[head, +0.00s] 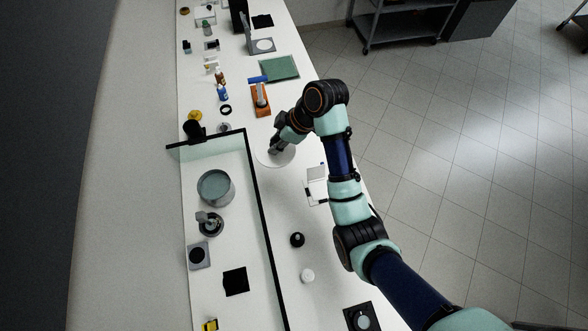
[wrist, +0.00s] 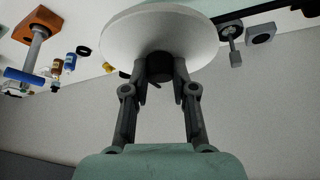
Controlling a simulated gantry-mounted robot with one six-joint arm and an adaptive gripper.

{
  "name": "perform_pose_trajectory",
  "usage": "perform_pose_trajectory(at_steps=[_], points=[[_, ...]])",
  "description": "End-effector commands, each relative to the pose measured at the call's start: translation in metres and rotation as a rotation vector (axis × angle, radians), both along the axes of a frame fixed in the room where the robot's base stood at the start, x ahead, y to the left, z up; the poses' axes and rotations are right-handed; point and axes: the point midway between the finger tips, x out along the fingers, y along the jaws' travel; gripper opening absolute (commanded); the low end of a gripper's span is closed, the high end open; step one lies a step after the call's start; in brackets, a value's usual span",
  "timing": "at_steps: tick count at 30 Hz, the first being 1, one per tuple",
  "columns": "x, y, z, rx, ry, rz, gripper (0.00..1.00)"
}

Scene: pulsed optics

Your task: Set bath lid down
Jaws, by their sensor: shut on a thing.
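The bath lid is a white round disc with a dark knob. In the wrist view the lid (wrist: 160,32) fills the top middle, and my gripper (wrist: 160,72) is shut on its dark knob. In the head view the lid (head: 277,155) shows as a pale disc under my gripper (head: 274,147), right of the glass screen's far corner. I cannot tell whether the lid touches the bench or hangs just above it. The bath is a round grey pot (head: 216,187) with blue-green liquid, uncovered, inside the screened area.
A dark-edged glass screen (head: 262,215) stands between the lid and the bath. An orange block (head: 260,101) and a green mat (head: 279,68) lie beyond the lid. A white notebook-like item (head: 316,183), a black knob (head: 297,240) and a white cap (head: 307,275) are nearer.

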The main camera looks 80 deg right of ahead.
Motion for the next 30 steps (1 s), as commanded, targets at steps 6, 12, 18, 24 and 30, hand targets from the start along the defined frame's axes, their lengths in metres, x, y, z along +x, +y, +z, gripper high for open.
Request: perform_pose_trajectory(at_steps=[6, 12, 18, 24, 30], points=[[-0.001, 0.001, -0.039, 0.006, 0.004, -0.003, 0.0], [-0.001, 0.001, -0.104, 0.005, 0.004, -0.004, 0.0], [0.0, 0.0, -0.15, 0.001, 0.002, -0.004, 0.0], [0.0, 0.0, -0.158, 0.0, 0.001, -0.004, 0.0], [0.0, 0.001, -0.192, 0.002, 0.003, -0.004, 0.0]])
